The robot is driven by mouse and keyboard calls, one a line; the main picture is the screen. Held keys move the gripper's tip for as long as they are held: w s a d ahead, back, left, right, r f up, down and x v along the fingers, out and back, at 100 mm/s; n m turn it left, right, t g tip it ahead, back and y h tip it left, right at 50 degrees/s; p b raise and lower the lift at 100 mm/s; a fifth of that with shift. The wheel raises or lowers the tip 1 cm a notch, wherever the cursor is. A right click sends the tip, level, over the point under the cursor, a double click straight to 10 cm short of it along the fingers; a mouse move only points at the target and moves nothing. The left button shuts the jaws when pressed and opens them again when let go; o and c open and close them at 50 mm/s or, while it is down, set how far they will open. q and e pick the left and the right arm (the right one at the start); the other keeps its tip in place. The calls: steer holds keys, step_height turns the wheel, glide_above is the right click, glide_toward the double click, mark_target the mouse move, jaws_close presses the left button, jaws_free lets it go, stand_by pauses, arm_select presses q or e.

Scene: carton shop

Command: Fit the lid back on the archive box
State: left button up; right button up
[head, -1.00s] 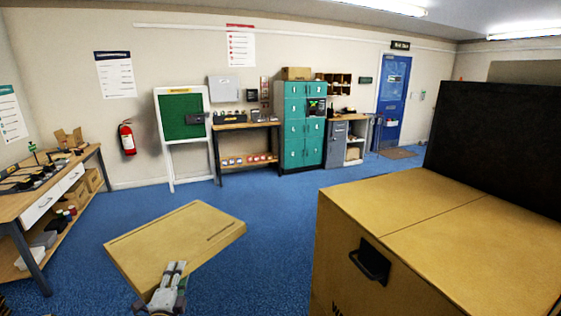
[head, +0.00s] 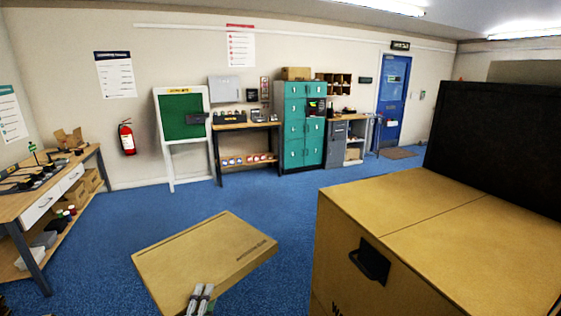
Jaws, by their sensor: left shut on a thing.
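The lid (head: 200,255) is a flat tan panel with a shallow rim and a line of small dark print on its right-hand side. It hangs over the blue floor at the lower middle of the head view. My left gripper (head: 201,293) is shut on the lid's near edge, at the bottom of the view. No open archive box shows clearly. A large tan box (head: 450,225) stands close by at the right, with a seam across its flat top and a black handle (head: 369,262) in its side. I cannot tell if it is the archive box. My right gripper is out of view.
A black panel (head: 495,145) rises behind the large box. A workbench (head: 40,190) stands at the left. A green board (head: 182,115), a bench (head: 245,126), teal lockers (head: 303,125) and a blue door (head: 393,100) line the far wall. The floor between is clear.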

arm_select(q)
steer(key=s+f, duration=0.4)
steer(key=f, duration=0.1)
steer(key=shift+s+f, duration=0.3)
steer(key=shift+f, duration=0.05)
stand_by(0.6)
